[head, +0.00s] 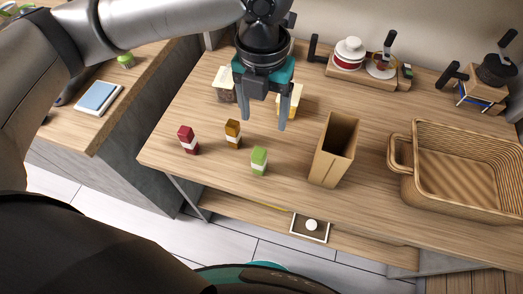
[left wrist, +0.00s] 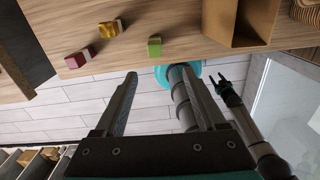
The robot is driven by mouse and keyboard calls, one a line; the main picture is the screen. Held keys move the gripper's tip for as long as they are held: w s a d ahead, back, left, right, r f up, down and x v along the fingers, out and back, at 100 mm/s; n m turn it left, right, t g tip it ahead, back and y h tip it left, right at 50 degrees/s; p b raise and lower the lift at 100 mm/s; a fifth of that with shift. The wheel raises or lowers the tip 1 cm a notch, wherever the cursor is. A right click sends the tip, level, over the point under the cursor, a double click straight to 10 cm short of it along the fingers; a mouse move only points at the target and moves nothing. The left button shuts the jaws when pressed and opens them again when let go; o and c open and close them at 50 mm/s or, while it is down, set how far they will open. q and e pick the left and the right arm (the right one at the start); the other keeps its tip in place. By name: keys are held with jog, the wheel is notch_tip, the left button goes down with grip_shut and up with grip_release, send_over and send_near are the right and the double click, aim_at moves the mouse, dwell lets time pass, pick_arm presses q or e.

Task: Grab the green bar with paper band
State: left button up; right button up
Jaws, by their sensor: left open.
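The green bar with a pale paper band (head: 259,160) stands on the wooden table near its front edge. In the left wrist view the green bar (left wrist: 154,47) is near the top middle, beyond the fingertips. My left gripper (head: 264,112) is open and empty above the table, behind the green bar in the head view and apart from it. Its two fingers (left wrist: 166,84) are spread in the left wrist view. My right gripper (left wrist: 222,82) appears small at the right of the left wrist view; its jaw state is unclear.
A brown-gold bar (head: 232,134) and a red bar (head: 188,140) stand left of the green one. An open tan paper bag (head: 335,150) stands to its right, then a wicker basket (head: 400,155). Jars and racks line the back.

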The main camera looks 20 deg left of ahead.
pick_arm(q)
jog(key=b, duration=0.2)
send_near(259, 152)
jog(key=f, duration=0.5)
jog(key=shift+d+f, duration=0.15)
jog(key=shift+d, duration=0.25)
jog(key=shift+a+f, duration=0.15)
jog(key=shift+f, duration=1.2)
jog(key=shift+a+f, duration=0.15)
jog(key=shift+f, duration=1.2)
jog(key=shift+c, duration=0.2)
grip_shut()
